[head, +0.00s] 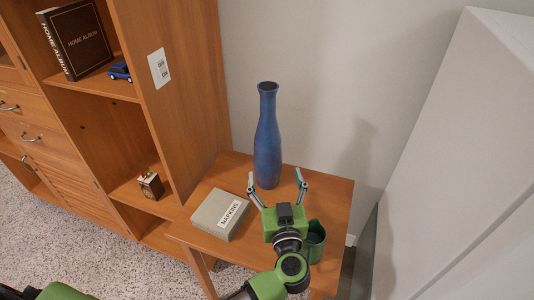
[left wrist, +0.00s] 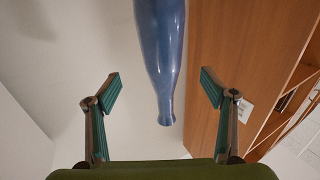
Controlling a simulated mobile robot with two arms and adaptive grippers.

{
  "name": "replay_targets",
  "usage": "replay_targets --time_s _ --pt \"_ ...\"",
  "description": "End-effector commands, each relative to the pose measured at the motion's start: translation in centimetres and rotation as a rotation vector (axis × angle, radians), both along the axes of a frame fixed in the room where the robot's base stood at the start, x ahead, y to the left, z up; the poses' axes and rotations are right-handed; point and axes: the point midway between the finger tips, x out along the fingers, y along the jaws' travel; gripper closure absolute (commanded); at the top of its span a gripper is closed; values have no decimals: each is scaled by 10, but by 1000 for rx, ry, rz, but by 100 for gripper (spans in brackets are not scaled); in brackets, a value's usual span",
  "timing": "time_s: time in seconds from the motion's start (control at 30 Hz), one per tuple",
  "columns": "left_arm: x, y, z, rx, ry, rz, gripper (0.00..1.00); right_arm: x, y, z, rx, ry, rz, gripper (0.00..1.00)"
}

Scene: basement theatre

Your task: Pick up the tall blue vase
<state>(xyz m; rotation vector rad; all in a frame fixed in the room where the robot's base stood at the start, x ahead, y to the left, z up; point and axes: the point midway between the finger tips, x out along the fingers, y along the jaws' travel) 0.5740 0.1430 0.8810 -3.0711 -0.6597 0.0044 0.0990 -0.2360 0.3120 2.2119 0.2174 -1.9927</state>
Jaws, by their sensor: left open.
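The tall blue vase (head: 267,145) stands upright on a small wooden table (head: 336,205) against the wall. My left gripper (head: 275,180) is open, its two fingers spread on either side of the vase's lower part, on the near side of it. In the left wrist view, the vase (left wrist: 162,50) appears upside down, between and beyond the open fingers of the left gripper (left wrist: 160,90). No finger appears to touch it. My right gripper does not show.
A napkins box (head: 219,214) lies on the table left of my gripper. A dark green cup (head: 315,240) stands close to the right of my wrist. A wooden shelf unit (head: 183,85) rises on the left, and a large white object (head: 465,150) is at the right.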

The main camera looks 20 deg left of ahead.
Motion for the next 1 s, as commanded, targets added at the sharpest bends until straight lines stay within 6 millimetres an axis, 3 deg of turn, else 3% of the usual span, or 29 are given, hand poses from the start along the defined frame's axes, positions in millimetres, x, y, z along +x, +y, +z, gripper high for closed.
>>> replay_targets --time_s 0.3,1.0 --pt "56 27 1 4 -4 4 24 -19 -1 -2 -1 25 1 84" --pt "117 57 1 1 -3 2 24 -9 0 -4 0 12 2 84"
